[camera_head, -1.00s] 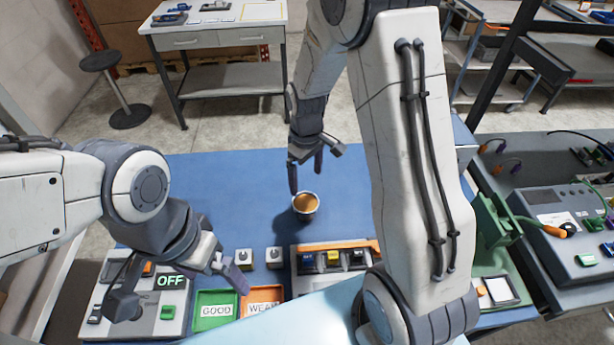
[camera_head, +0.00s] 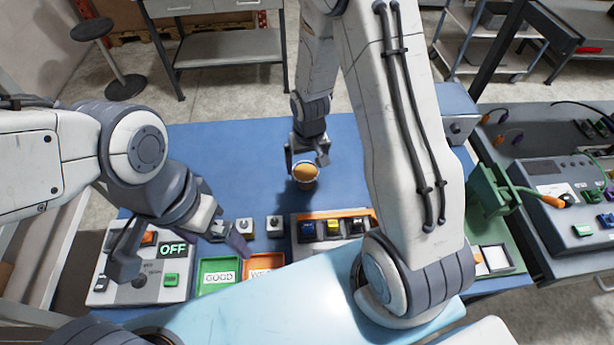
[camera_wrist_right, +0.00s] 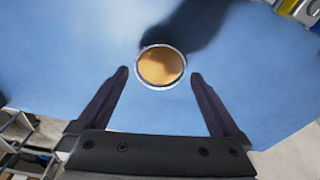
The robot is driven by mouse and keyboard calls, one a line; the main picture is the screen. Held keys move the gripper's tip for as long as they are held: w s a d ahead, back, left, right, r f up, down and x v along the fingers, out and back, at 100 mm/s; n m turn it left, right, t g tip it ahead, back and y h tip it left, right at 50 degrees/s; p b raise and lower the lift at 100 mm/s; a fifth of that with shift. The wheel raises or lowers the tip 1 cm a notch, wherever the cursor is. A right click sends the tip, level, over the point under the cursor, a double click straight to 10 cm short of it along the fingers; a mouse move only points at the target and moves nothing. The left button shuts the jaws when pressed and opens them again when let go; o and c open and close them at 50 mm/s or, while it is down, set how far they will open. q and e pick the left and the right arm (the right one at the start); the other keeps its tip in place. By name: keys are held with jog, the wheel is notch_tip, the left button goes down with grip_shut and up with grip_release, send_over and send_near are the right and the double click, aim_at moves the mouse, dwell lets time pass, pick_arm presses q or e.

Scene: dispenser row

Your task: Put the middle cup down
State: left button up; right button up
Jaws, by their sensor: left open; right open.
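A round cup (camera_head: 305,173) with a pale rim and orange-brown contents stands upright on the blue table (camera_head: 240,165). It also shows in the right wrist view (camera_wrist_right: 161,67). My right gripper (camera_head: 305,160) is open at the cup. In the right wrist view its fingertips (camera_wrist_right: 159,74) lie on either side of the cup, with gaps showing between them and the rim. My left gripper (camera_head: 230,240) is open and empty, low at the left above the near edge, by the trays. Its fingers are partly hard to make out.
A green GOOD tray (camera_head: 218,277) and an orange tray (camera_head: 262,264) lie at the near edge. Small button blocks (camera_head: 274,226) and a dispenser row (camera_head: 334,229) stand nearer than the cup. The table behind is clear.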

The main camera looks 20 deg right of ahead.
aim_at(306, 171)
jog(key=f, duration=0.3)
jog(key=w+f, duration=0.1)
jog(key=f, duration=0.1)
jog(key=shift+f, duration=0.1)
jog(key=c, duration=1.4)
